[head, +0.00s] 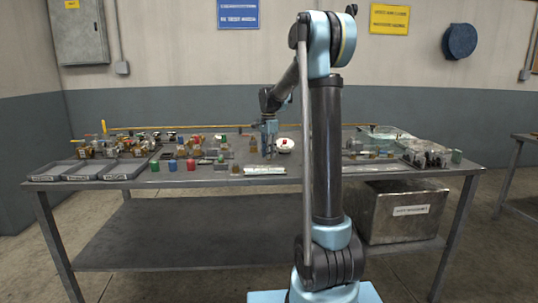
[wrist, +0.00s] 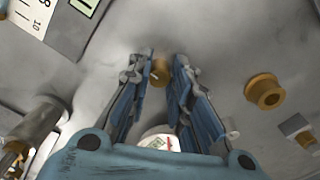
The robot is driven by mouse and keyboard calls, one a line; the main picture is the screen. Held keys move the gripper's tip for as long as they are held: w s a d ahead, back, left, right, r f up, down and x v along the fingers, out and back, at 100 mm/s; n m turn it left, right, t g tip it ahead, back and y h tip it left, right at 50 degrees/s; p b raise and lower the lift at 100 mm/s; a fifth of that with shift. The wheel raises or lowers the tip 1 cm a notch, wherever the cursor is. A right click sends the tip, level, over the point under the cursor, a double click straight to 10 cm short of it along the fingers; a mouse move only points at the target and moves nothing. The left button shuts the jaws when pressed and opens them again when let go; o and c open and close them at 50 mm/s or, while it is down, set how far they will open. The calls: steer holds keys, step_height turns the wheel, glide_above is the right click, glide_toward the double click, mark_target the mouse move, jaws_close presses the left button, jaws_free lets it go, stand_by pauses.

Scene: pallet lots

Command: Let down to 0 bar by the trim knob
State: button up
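My gripper (head: 270,151) is low over the middle of the bench in the head view. In the wrist view its two fingers (wrist: 163,65) stand apart. A small brass knob (wrist: 160,74) shows in the gap between the fingertips; whether they touch it I cannot tell, and I cannot confirm it is the trim knob. In the head view a white round gauge-like part (head: 285,146) is just right of my gripper. No pressure reading is legible.
Grey trays (head: 65,170) and many small fittings cover the bench's left. A clear bin (head: 395,140) is at the right. Bare bench shows along the front.

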steer(key=o, duration=0.4)
steer(key=shift+c, duration=0.2)
step_height(320, 180, up, 12)
stand_by(0.4)
steer(key=shift+w+f, duration=0.1)
